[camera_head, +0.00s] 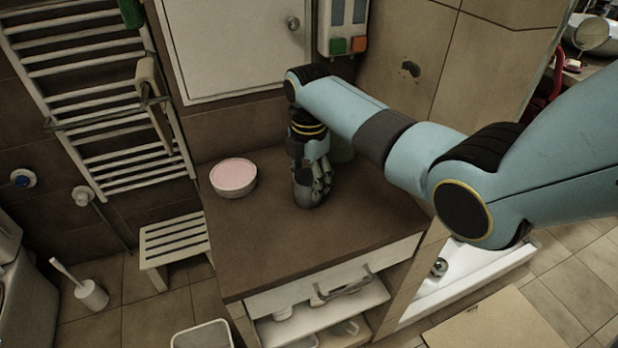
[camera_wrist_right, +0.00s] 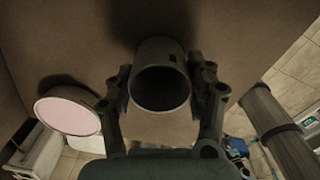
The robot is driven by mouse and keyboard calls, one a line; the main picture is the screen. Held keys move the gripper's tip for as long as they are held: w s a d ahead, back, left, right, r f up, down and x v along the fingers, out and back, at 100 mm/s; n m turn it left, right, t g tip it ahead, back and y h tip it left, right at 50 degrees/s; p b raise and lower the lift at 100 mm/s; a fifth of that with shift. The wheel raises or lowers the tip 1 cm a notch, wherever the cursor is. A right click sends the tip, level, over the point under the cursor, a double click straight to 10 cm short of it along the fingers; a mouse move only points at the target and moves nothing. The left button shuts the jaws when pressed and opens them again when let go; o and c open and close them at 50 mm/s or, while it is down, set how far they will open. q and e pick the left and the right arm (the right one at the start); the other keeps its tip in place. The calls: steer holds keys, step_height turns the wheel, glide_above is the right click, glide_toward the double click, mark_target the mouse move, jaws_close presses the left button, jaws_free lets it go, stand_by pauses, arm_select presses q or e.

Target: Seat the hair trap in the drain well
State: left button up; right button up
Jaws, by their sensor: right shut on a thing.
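My right gripper (camera_head: 312,185) points down over the brown countertop. In the right wrist view its two fingers (camera_wrist_right: 160,92) are closed on opposite sides of a dark grey hollow cylinder (camera_wrist_right: 158,50), which looks like the hair trap. Its open round end faces the wrist camera, and a small dark slot shows near its far rim. I cannot tell if its far end touches the counter. A white shower tray (camera_head: 480,277) lies low at the right, with a round metal fitting (camera_head: 438,267) in it, possibly at the drain well. My left gripper is not in view.
A round white bowl with a pink top (camera_head: 233,176) stands left of the gripper on the countertop (camera_head: 270,250). A slatted stool (camera_head: 174,243) stands left. The front of the counter is clear.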

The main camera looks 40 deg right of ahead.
steer(key=o, duration=1.1)
steer(key=shift+f, duration=0.1)
